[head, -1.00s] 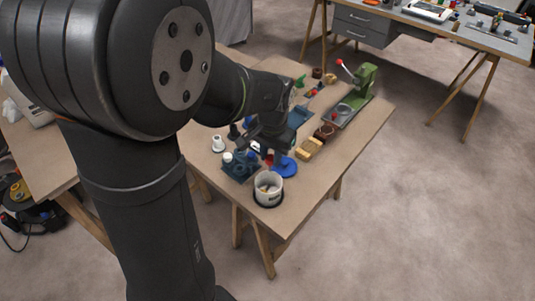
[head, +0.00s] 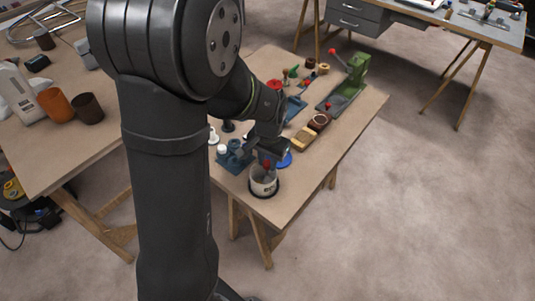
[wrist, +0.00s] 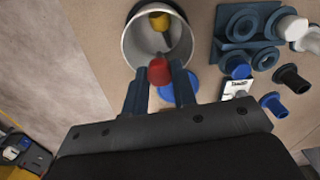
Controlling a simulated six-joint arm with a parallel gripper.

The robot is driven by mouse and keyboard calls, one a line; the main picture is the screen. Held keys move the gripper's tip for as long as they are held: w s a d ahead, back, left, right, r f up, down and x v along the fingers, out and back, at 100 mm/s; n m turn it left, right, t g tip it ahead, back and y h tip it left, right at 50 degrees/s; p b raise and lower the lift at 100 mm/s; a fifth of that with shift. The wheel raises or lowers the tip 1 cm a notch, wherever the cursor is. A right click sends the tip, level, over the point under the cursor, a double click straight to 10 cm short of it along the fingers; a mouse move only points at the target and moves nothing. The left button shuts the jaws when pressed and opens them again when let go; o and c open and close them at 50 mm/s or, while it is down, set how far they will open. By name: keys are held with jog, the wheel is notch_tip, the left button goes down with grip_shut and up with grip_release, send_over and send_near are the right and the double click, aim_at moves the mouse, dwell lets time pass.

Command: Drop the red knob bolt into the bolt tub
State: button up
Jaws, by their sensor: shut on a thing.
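The red knob bolt (wrist: 159,72) is held between the two fingers of my gripper (wrist: 160,84), with its red knob showing in the wrist view. The head view also shows the red knob (head: 266,163) below my gripper (head: 268,154), at the mouth of the bolt tub. The bolt tub (head: 264,188) is a pale round bucket at the table's near corner. In the wrist view the tub (wrist: 130,38) opens just beyond the fingertips, and the knob overlaps its near rim. A yellow-headed piece (wrist: 159,20) lies inside. The exact height of the bolt over the rim is unclear.
A dark blue rack (head: 235,157) with round holders stands left of the tub. A blue disc (head: 285,160) lies close behind it. Yellow blocks (head: 302,140) and a green lever press (head: 354,75) stand farther back. The table's right side is largely clear.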

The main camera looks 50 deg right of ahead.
jog(key=shift+f, duration=0.25)
jog(key=o, duration=1)
jog(key=shift+o, duration=0.2)
notch_tip(320, 180, up, 18)
jog(key=shift+s+f, duration=0.25)
jog(key=shift+s, duration=0.05)
jog(key=shift+f, duration=0.1)
